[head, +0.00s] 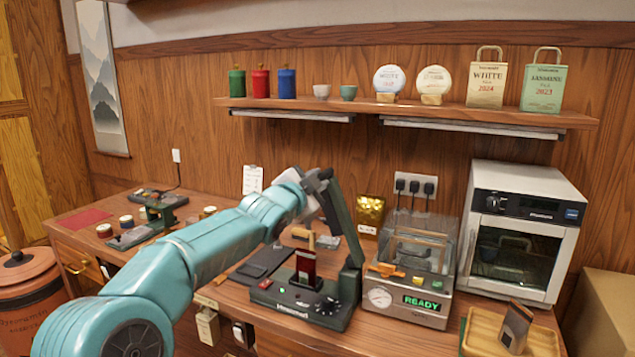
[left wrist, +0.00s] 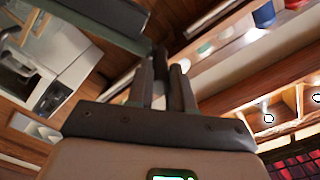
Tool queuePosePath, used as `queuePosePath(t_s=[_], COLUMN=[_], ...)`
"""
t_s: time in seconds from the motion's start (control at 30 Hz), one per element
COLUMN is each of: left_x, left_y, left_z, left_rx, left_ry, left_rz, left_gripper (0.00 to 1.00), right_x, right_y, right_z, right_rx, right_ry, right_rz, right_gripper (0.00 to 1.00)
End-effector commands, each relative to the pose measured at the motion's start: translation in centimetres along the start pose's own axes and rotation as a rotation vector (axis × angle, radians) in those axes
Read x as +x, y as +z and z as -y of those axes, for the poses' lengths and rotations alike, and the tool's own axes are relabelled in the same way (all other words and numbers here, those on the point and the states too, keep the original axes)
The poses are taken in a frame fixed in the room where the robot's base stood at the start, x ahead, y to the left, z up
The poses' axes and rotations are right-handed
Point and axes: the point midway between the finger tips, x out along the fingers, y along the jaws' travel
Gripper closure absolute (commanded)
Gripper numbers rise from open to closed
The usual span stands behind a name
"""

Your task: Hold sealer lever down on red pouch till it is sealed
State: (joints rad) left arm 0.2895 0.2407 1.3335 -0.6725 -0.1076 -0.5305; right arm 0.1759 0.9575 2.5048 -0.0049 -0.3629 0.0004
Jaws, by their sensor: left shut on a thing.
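The heat sealer (head: 300,306) is a dark box on the counter with a knob and a small green light. The red pouch (head: 306,267) stands upright in it. The dark green sealer lever (head: 346,222) rises steeply from the hinge post at the sealer's right end, well clear of the pouch. My left gripper (head: 326,186) is shut on the lever near its upper end. In the left wrist view the fingers (left wrist: 168,80) close on the dark bar of the lever (left wrist: 92,22); the exact contact is partly hidden. My right gripper is not in view.
A vacuum machine (head: 408,300) reading READY stands right of the sealer, with a white oven (head: 525,230) beyond. A wooden tray (head: 545,342) holds a dark pouch at front right. A gold pouch (head: 370,212) stands behind. A shelf (head: 400,108) with canisters and bags runs above.

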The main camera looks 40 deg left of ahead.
Motion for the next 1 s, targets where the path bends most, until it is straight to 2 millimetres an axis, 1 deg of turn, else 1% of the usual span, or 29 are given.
queuePosePath(t_s=[0.33, 0.37, 0.4, 0.43, 0.77, 0.87, 0.97, 1.0], left_x=[0.0, 0.0, 0.0, 0.0, -0.2, -1.2, -3.3, -4.3], left_y=[0.0, 0.0, 0.0, -0.1, -0.2, -0.1, 0.1, 0.1], left_z=[0.1, 0.1, 0.0, 0.0, -0.2, -0.3, -0.5, -0.4], left_rx=[-0.001, -0.002, -0.002, -0.001, -0.002, -0.001, -0.001, -0.001], left_ry=[-0.001, -0.001, -0.001, -0.001, 0.000, -0.002, -0.003, -0.003], left_rz=[-0.001, -0.001, -0.001, -0.001, -0.001, -0.002, -0.003, -0.003], left_gripper=[1.00, 0.76, 0.63, 0.53, 0.53, 0.53, 0.53, 0.53], right_x=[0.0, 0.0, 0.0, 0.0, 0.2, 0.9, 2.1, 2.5], right_y=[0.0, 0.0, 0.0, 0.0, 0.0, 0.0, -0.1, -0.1], right_z=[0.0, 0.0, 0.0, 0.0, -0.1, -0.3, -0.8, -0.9], right_rx=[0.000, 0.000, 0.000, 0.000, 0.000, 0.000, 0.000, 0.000], right_ry=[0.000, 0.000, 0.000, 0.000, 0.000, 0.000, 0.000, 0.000], right_rz=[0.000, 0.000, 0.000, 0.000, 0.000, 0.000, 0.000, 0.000], right_gripper=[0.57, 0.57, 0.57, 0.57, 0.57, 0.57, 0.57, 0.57])
